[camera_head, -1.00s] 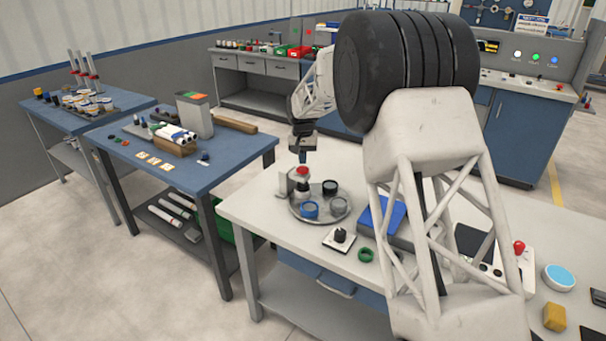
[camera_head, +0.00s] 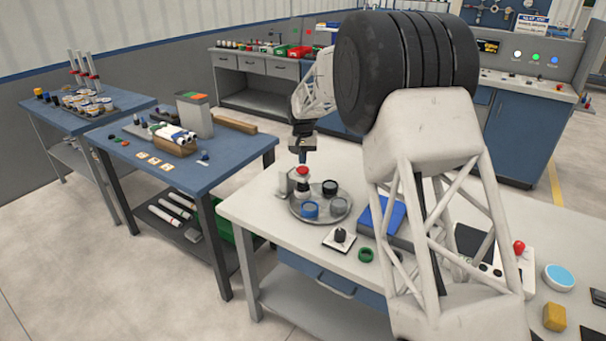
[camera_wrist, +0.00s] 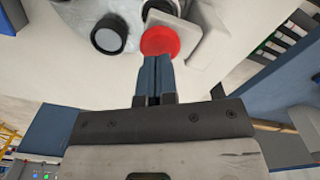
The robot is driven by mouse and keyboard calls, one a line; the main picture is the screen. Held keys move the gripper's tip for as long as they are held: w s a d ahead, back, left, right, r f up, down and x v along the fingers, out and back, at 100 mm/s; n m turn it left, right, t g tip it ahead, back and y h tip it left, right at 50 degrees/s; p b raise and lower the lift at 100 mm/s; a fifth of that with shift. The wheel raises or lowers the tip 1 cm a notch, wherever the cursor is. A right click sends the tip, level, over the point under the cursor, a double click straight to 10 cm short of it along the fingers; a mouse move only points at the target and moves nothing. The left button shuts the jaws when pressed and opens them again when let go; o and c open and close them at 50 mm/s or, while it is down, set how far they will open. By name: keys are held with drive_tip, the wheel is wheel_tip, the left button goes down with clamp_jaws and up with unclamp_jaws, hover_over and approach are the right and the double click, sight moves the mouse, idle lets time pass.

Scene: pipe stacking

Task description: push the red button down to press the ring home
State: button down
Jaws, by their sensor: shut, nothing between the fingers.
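The red button (camera_head: 302,170) tops a small grey press at the back left of a round grey tray (camera_head: 322,217) on the white table. In the wrist view the red button (camera_wrist: 160,41) lies just beyond my fingertips. My gripper (camera_head: 302,160) is shut and empty, pointing down right above the button. I cannot tell whether the tips touch it. The press body (camera_wrist: 200,45) shows beside the button in the wrist view. What sits under the button is mostly hidden.
On the tray stand a blue ring (camera_head: 310,209), a grey cup (camera_head: 339,206) and a black one (camera_head: 330,187). A blue table (camera_head: 222,168) stands to the left.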

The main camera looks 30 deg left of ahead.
sight(303, 168)
drive_tip(key=shift+f, duration=2.05)
idle(1.6)
drive_tip(key=shift+r, duration=3.55)
